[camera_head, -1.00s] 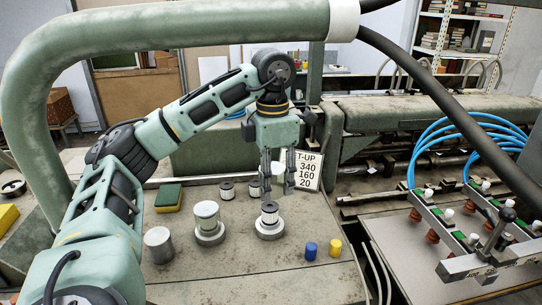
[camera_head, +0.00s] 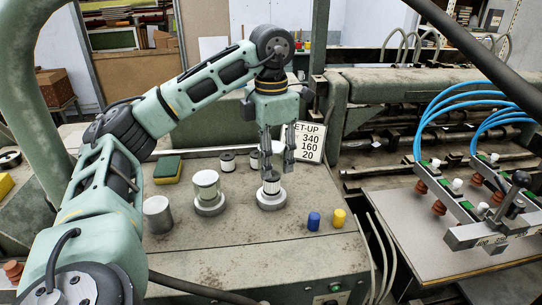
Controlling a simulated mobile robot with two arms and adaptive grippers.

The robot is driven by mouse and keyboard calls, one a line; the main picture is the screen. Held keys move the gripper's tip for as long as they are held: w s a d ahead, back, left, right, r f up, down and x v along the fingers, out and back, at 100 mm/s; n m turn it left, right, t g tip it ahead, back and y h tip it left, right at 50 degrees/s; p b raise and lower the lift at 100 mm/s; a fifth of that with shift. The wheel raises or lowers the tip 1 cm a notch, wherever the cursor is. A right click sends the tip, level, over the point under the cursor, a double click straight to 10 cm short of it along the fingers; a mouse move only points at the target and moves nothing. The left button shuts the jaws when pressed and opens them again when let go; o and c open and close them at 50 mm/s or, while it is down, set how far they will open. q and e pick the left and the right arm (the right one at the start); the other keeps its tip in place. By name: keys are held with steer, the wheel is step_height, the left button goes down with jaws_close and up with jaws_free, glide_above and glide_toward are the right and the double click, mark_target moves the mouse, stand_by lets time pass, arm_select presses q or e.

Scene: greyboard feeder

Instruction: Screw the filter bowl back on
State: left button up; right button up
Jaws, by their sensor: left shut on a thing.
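My left gripper (camera_head: 278,160) points down and is shut on a pale, whitish piece, likely the filter bowl (camera_head: 277,147), which the fingers partly hide. It hangs above and slightly behind a round filter base (camera_head: 271,203) with a bare, dark-banded filter cartridge (camera_head: 271,185) standing upright on it. I cannot tell whether the held piece touches the cartridge; it looks apart. A second filter base (camera_head: 209,209) to the left carries a pale, cloudy bowl (camera_head: 206,186). My right gripper is not in view.
A grey metal cylinder (camera_head: 157,214), a green-yellow sponge (camera_head: 168,170) and small spools (camera_head: 228,161) stand on the worn bench top (camera_head: 240,250). Blue (camera_head: 313,221) and yellow (camera_head: 339,217) cylinders stand right. A set-up card (camera_head: 309,141) leans behind. Feeder suction bars (camera_head: 480,215) lie far right.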

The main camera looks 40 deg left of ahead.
mark_target(271, 180)
arm_select(q)
step_height(271, 180, down, 2)
steer(key=shift+f+b, duration=0.1)
steer(key=shift+b, duration=0.45)
steer(key=shift+f+b, duration=1)
steer(key=shift+f, duration=0.7)
steer(key=shift+f, duration=0.15)
steer(key=shift+f, duration=0.4)
stand_by(0.9)
steer(key=o, duration=1.2)
steer(key=shift+o, duration=0.2)
steer(key=shift+r, duration=0.1)
